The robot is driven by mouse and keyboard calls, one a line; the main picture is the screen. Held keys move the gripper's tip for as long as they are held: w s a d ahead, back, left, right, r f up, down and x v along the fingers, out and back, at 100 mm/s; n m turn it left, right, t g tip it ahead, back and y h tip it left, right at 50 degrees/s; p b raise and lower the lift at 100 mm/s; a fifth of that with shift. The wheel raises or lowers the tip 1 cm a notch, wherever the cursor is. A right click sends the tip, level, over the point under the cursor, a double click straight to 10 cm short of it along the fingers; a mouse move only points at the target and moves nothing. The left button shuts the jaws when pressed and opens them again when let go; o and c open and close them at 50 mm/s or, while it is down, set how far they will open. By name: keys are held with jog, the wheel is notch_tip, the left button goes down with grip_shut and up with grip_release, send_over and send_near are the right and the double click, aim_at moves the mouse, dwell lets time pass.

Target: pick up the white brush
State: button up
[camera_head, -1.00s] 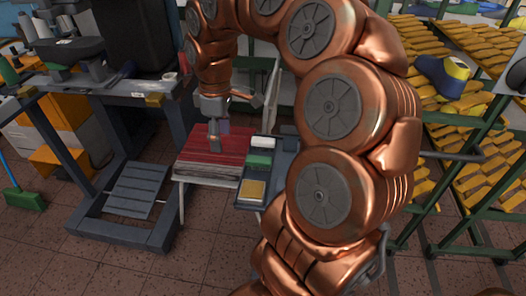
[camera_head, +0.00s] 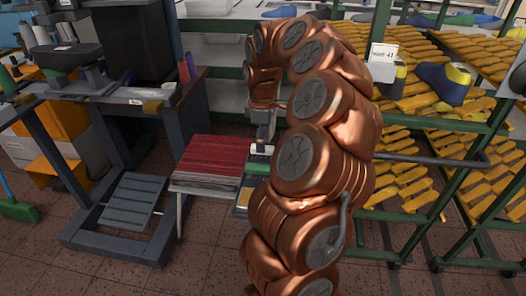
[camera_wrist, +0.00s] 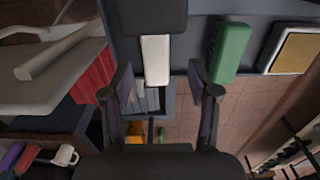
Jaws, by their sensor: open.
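The white brush (camera_wrist: 156,60) lies on the dark grey tray (camera_wrist: 190,42), between my fingers in the wrist view. A dark block hides its upper end there. In the head view only a pale bit of the brush (camera_head: 262,149) shows below my gripper (camera_head: 262,138). My gripper (camera_wrist: 160,82) is open, with one finger on each side of the brush and a visible gap on both sides. I cannot tell how far above the brush the fingertips are.
A green brush (camera_wrist: 230,52) lies just right of the white one, close to my right finger. A yellow-topped block (camera_wrist: 297,52) is farther right. A red striped stack (camera_head: 212,155) stands left of the tray. Racks of yellow shoe lasts (camera_head: 405,130) stand at right.

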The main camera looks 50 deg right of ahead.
jog(key=f, duration=0.4)
jog(key=shift+w+d, duration=0.15)
jog(key=shift+d, duration=0.05)
grip_shut()
